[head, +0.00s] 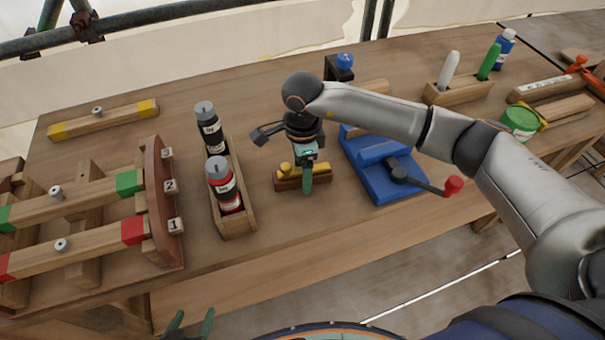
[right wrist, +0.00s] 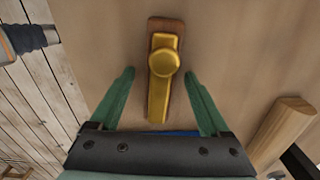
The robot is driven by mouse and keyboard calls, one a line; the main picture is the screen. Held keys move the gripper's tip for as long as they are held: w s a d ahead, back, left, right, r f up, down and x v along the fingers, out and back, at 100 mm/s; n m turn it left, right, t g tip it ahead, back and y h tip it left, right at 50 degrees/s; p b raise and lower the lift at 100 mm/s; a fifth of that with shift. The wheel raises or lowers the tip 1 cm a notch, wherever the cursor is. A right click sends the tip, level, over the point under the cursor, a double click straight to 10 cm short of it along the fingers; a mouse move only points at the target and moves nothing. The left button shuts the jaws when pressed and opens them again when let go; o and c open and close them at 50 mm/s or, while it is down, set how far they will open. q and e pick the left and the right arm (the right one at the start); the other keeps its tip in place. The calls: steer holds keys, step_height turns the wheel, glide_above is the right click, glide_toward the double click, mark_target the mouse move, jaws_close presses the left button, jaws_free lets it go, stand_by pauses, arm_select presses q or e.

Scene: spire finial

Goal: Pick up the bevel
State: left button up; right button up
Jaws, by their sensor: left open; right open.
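The bevel, a short wooden bar with a brass top and round brass knob (head: 287,183), lies on the bench between the bottle rack and the blue vise. In the right wrist view the bevel (right wrist: 161,88) lies lengthwise between the fingers, with clear gaps on both sides. My right gripper (head: 308,180) is open and points down over it, hiding part of it in the head view. Its green fingers also show in the right wrist view (right wrist: 159,74). They are not closed on anything. My left gripper (head: 191,324) is open and empty at the bottom edge, in front of the bench.
A wooden rack (head: 238,222) holding a black and a red bottle stands left of the bevel. The blue vise (head: 368,166) with its red-knobbed handle is close on the right. A numbered wooden stand (head: 160,210) is at the left. Bare bench lies in front of the bevel.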

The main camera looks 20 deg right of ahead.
jaws_close()
stand_by(0.7)
